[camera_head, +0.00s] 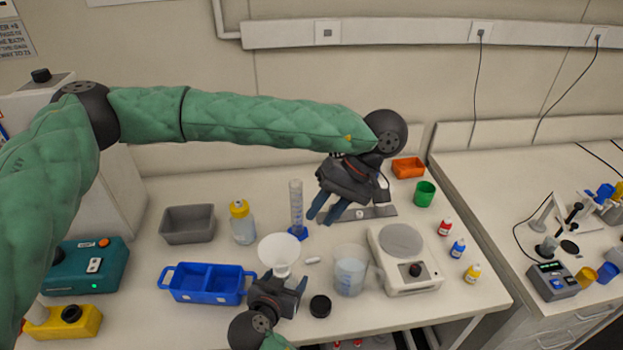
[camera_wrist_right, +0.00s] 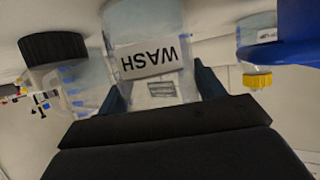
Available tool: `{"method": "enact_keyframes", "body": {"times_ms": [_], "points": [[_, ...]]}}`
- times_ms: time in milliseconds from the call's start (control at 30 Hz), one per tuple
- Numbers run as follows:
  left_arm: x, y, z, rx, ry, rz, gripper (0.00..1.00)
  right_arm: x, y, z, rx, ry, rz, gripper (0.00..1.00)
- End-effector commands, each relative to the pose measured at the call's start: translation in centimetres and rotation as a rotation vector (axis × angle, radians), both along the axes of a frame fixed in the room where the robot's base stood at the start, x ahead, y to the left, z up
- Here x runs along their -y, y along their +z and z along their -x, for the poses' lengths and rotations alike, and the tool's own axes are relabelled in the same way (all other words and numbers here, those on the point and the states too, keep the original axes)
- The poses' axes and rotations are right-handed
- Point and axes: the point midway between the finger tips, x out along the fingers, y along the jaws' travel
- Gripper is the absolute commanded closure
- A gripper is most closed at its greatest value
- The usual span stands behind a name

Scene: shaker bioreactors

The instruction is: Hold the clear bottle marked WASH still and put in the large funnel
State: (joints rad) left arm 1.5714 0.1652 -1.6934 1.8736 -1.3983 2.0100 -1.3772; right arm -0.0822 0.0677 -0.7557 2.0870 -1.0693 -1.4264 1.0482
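The clear bottle marked WASH (camera_wrist_right: 155,62) stands between the fingers of my right gripper (camera_head: 284,282), upside down in the right wrist view. The fingers lie along both its sides and appear shut on it. In the head view the bottle is mostly hidden by the funnel and the gripper. The large white funnel (camera_head: 279,250) is upright right above the bottle, wide mouth up. Its stem appears to be in the bottle's neck, but the joint is hidden. My left gripper (camera_head: 326,215) is up and to the right of the funnel, open and empty, fingers pointing down.
A black cap (camera_head: 320,306), a white stir bar (camera_head: 312,260) and a beaker (camera_head: 350,270) are right of the bottle. A blue tray (camera_head: 207,284) is left. A measuring cylinder (camera_head: 296,205) and yellow-capped bottle (camera_head: 242,225) stand behind. A scale (camera_head: 404,265) is further right.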

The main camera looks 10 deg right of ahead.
Motion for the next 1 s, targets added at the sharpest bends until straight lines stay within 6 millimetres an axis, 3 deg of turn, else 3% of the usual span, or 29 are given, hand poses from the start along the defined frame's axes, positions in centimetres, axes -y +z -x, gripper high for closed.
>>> {"method": "enact_keyframes", "body": {"times_ms": [33, 100, 467, 1000], "points": [[0.0, -0.1, 0.0, 0.0, 0.0, 0.0, 0.71, 0.0, -0.1, 0.0, 0.0, 0.0, 0.001, 0.21], [0.0, -0.1, 0.0, 0.0, 0.0, 0.0, 0.71, 0.0, 0.0, 0.0, 0.001, 0.0, 0.0, 0.11], [0.0, 0.0, 0.0, 0.0, 0.0, 0.0, 0.71, -0.2, 0.3, 0.4, 0.002, 0.0, -0.002, 0.11], [0.0, 0.0, 0.0, 0.0, 0.0, 0.0, 0.71, -2.9, 2.8, 5.9, 0.0, 0.0, -0.001, 0.11]]}}
